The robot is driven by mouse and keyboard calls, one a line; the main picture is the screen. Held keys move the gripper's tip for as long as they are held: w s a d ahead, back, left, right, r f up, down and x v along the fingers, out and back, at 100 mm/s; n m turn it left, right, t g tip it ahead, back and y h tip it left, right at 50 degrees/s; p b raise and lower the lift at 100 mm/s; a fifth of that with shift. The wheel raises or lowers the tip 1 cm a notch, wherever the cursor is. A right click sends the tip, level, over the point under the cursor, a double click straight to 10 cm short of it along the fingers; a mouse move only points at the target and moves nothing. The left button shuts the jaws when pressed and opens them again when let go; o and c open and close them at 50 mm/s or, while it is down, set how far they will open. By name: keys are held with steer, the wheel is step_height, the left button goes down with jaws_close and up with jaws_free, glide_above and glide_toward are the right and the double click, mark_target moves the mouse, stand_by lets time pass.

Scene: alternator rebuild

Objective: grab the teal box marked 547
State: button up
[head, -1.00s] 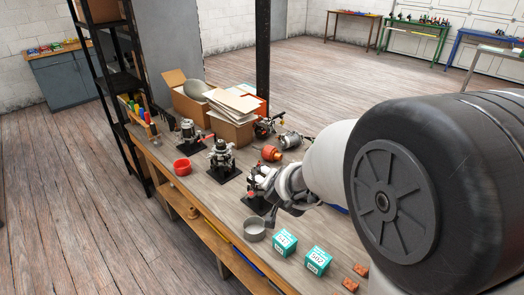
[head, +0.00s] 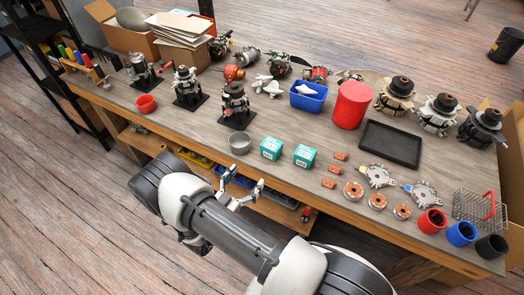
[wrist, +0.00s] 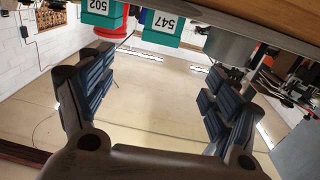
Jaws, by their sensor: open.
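The teal box marked 547 (head: 271,148) stands on the workbench near its front edge, just right of a grey metal cup (head: 240,143). In the wrist view the 547 box (wrist: 163,26) is at the top, with its number readable. A similar teal box marked 502 (head: 304,157) stands to its right in the head view; in the wrist view it (wrist: 101,12) is on the left. My gripper (head: 241,191) is open and empty, in front of the bench edge and apart from the 547 box. Its dark fingers (wrist: 160,80) are spread wide in the wrist view.
Orange-brown blocks (head: 335,169) lie right of the 502 box. Black stands with alternator parts (head: 236,104) are behind the cup. A blue bin (head: 308,97), red cylinder (head: 351,105) and black tray (head: 391,144) are further back. Bins sit on a lower shelf (head: 280,205).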

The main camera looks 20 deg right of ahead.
steer(key=b, duration=0.2)
glide_toward(271, 144)
steer(key=x, duration=0.4)
steer(key=shift+s+d+f, duration=0.15)
steer(key=shift+s+f, duration=0.1)
steer(key=shift+f, duration=0.1)
steer(key=shift+r+b+x, duration=0.15)
steer(key=shift+b+x, duration=0.2)
steer(key=shift+x, duration=1.15)
steer(key=shift+r+b+x, duration=0.15)
steer(key=shift+b+x, duration=0.2)
steer(key=shift+x, duration=1.15)
steer(key=shift+w, duration=0.15)
steer(key=c, duration=1.2)
